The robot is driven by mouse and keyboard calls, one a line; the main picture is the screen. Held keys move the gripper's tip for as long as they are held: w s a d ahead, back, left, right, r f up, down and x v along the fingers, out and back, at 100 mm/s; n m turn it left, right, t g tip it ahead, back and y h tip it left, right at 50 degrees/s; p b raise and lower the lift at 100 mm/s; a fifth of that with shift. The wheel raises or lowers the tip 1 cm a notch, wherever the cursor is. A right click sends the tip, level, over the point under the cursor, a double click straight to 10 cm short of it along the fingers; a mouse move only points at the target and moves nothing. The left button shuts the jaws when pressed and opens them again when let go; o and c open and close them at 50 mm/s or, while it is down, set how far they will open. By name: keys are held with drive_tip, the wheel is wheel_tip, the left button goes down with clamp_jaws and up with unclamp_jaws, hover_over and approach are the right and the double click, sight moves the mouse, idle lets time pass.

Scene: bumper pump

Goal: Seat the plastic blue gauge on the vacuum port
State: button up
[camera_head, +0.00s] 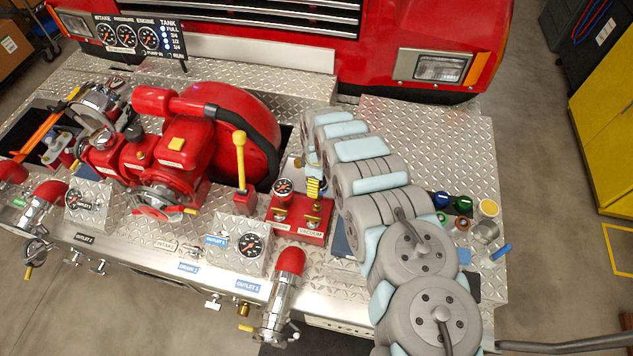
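A small blue round piece (441,200) sits on the right part of the diamond-plate deck, just right of my arm. It may be the blue gauge; its face is too small to read. The red block labelled VACUUM (311,234) stands at the middle front of the deck. My arm reaches from the bottom right to just above and behind this block. Its links hide my gripper, so its fingers and anything in them cannot be seen.
Beside the blue piece are a green round piece (463,204), a yellow-topped cup (488,208) and a blue cylinder (501,251). A tall yellow-handled lever (240,160) stands left of the block. The red pump (170,150) fills the left. The deck's right rear is clear.

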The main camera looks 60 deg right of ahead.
drive_tip(key=shift+f, duration=0.2)
drive_tip(key=shift+w+f+b, duration=0.1)
drive_tip(key=shift+f+b, duration=2.75)
drive_tip(key=shift+f, duration=0.75)
drive_tip(key=shift+f, duration=0.25)
drive_tip(key=o, duration=1.2)
drive_tip(key=shift+r, duration=6)
